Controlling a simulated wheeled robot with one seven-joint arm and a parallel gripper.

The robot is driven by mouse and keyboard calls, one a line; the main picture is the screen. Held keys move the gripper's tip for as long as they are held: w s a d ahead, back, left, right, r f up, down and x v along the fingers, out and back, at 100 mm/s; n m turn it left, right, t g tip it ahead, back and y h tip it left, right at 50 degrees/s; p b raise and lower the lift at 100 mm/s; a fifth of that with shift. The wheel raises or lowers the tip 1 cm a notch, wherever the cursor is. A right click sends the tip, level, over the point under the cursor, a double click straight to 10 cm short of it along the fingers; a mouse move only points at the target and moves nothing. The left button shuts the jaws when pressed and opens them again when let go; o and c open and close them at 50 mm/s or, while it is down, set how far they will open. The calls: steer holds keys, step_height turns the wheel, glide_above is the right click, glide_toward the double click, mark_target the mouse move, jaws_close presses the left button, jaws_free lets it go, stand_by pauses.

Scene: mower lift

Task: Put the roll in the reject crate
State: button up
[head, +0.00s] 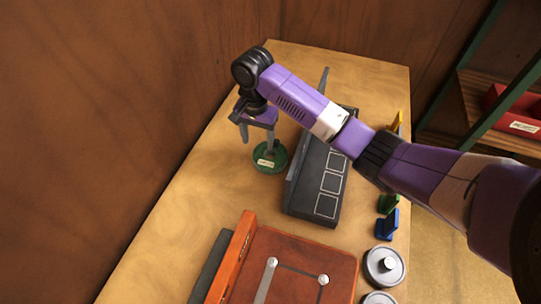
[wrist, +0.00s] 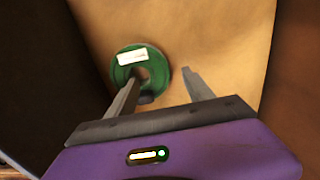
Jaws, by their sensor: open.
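The green roll (head: 270,162) with a white label lies flat on the wooden table, left of the dark panel. In the wrist view the roll (wrist: 125,72) shows its label and a central hole. My gripper (head: 257,146) is open and empty, just above the roll. In the wrist view the left finger of my gripper (wrist: 161,77) overlaps the roll's middle, and the right finger is over bare wood beyond its right edge. I cannot tell whether a finger touches it. A red crate (head: 497,102) with an unreadable label stands on the shelf at the right, partly cut off.
A dark panel (head: 300,198) with white outlined squares lies right of the roll. A reddish-brown board (head: 310,250) with metal bars is at the front. Green and blue (head: 386,225) pieces and metal discs (head: 383,265) line the right edge. A wooden wall bounds the left.

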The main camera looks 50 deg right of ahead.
mark_target(259, 151)
steer(key=shift+s+d+f+p, duration=0.1)
steer(key=shift+f+p, duration=0.2)
steer(key=shift+f, duration=1.05)
steer(key=shift+d+f+p, duration=0.1)
steer(key=shift+f+p, duration=0.2)
steer(key=shift+f, duration=1)
jaws_close()
